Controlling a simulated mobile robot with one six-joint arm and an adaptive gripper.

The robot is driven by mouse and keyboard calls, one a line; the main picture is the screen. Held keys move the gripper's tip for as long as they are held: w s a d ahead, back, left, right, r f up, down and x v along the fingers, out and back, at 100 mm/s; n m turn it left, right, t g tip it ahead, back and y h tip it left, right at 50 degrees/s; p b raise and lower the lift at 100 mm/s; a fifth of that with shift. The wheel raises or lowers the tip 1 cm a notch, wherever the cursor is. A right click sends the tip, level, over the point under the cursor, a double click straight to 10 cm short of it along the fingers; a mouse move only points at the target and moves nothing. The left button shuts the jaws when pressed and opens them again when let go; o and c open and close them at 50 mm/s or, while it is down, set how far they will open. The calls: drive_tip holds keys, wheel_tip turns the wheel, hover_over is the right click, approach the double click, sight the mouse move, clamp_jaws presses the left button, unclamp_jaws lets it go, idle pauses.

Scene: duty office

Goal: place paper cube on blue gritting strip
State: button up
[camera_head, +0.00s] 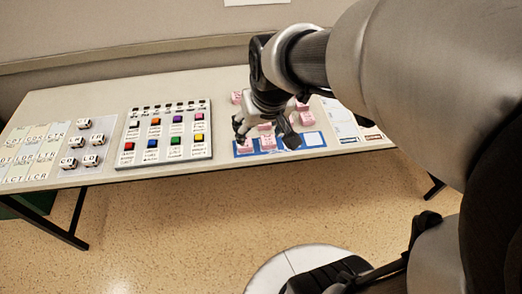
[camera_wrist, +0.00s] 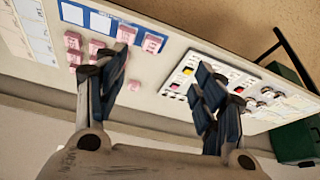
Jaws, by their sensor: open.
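The blue gritting strip (camera_head: 273,151) lies along the front edge of the table, with pale squares on it; it also shows in the wrist view (camera_wrist: 113,18). Two pink cubes stand on its one end, one of them (camera_head: 245,146) at the left. Several more pink cubes stand behind the strip, such as one (camera_head: 237,97) at the back left and a lone one in the wrist view (camera_wrist: 136,86). Their labels are too small to read, so I cannot tell which is the paper cube. My gripper (camera_head: 265,135) is open and empty above the strip and cubes, its fingers (camera_wrist: 162,63) spread.
A grey panel (camera_head: 135,160) with coloured buttons stands left of the strip. Further left, a sheet (camera_head: 97,160) holds several white lettered cubes. Papers (camera_head: 340,122) lie to the right of the strip. A wall runs behind the table (camera_head: 225,95).

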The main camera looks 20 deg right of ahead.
drive_tip(key=s+a+r, duration=0.1)
drive_tip(key=s+a, duration=0.1)
drive_tip(key=s, duration=0.5)
drive_tip(key=s+a+r+n, duration=0.1)
drive_tip(key=s+a+r, duration=0.1)
drive_tip(key=s, duration=0.6)
drive_tip(key=shift+s+a+r, duration=0.15)
drive_tip(key=shift+s+a, duration=0.1)
